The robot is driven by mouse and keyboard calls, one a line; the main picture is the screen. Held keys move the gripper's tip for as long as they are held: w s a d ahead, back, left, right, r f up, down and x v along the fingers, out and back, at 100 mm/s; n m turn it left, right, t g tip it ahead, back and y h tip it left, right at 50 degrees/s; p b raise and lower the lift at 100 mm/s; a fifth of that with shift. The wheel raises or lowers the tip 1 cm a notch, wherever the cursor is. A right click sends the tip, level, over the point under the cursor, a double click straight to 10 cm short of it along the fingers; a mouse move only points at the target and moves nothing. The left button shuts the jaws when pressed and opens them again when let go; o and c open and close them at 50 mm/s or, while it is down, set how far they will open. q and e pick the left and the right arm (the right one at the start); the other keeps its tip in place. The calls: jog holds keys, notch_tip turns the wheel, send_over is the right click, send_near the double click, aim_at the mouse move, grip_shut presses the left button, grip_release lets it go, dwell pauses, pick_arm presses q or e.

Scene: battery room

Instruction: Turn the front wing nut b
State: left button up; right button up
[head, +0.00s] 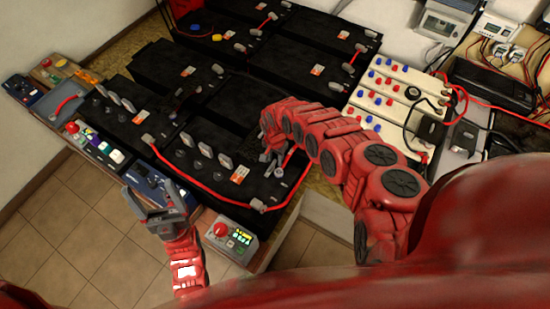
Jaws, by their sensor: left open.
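Several grey wing nuts stand on the posts of the black batteries, some on the front battery (215,181), including one wing nut (225,161) and a wing nut beside it (204,151). I cannot tell which is front wing nut b. My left gripper (149,189) is open and empty, in front of the battery row and close to a blue meter, left of the front battery's nuts. My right gripper (270,160) is over the right end of the front battery, near its terminal. The arm partly hides its fingers, so their state and any contact are unclear.
A red cable (262,208) runs along the front battery edge. A blue meter (147,178) and a grey box with a red knob (229,238) sit at the front edge. White terminal blocks (385,98) and chargers stand at right. Tiled floor is free at lower left.

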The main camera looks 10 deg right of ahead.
grip_shut()
jog(key=shift+n, duration=0.3)
jog(key=n+b, duration=0.2)
jog(key=shift+w+a+f+n, duration=0.15)
jog(key=shift+w+a+n, duration=0.05)
jog(key=shift+a+n, duration=0.1)
jog(key=n, duration=0.1)
jog(key=n+b, duration=0.1)
jog(key=n, duration=0.1)
jog(key=n+b, duration=0.1)
jog(key=shift+w+a+n, duration=0.1)
jog(key=shift+a+n, duration=0.2)
jog(key=n, duration=0.2)
jog(key=a+n+b, duration=0.1)
jog(key=n, duration=0.7)
jog(key=shift+s+a+b, duration=0.3)
jog(key=shift+a, duration=0.05)
